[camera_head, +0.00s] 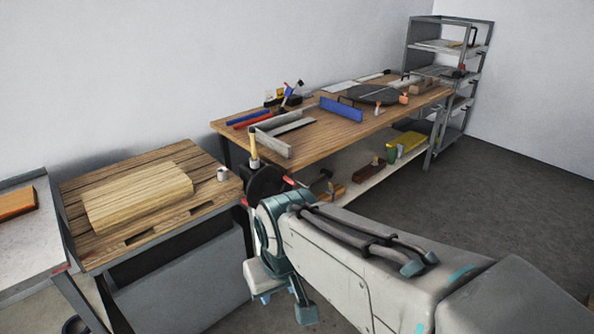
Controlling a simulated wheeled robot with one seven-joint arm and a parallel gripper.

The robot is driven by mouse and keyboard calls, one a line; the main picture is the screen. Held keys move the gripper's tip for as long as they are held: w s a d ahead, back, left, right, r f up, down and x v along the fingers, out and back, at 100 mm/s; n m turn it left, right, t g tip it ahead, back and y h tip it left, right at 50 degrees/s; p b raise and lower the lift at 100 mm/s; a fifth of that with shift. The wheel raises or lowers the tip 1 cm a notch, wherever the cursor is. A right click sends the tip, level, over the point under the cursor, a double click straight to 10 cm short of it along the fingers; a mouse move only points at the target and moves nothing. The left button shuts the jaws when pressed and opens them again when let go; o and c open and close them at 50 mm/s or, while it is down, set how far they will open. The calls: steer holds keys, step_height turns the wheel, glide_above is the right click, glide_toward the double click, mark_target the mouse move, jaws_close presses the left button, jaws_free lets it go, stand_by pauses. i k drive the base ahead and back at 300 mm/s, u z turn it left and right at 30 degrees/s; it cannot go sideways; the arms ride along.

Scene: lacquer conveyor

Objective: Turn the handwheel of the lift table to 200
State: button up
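The lift table (205,158) stands at the left with a slatted wooden top. Its handwheel (262,180) appears as a dark disc at the table's right end, partly hidden by my arm. A pale wooden handle (253,146) with a dark top stands upright above the disc. My arm reaches in from the lower right, and its wrist is just in front of the disc. My gripper (267,193) seems to be at the disc, where small red parts show on both sides. Its fingers are not clear, nor whether they touch the wheel. No scale reading is legible.
A thick pale board (138,197) and a small white cup (222,174) are on the lift table. A long workbench (335,135) with tools stands behind, with a loaded lower shelf. A grey rack (409,45) is at the back right.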

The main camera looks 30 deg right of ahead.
mark_target(270, 181)
steer(key=z, duration=2.2)
steer(key=i, duration=1.15)
steer(key=u, duration=2.25)
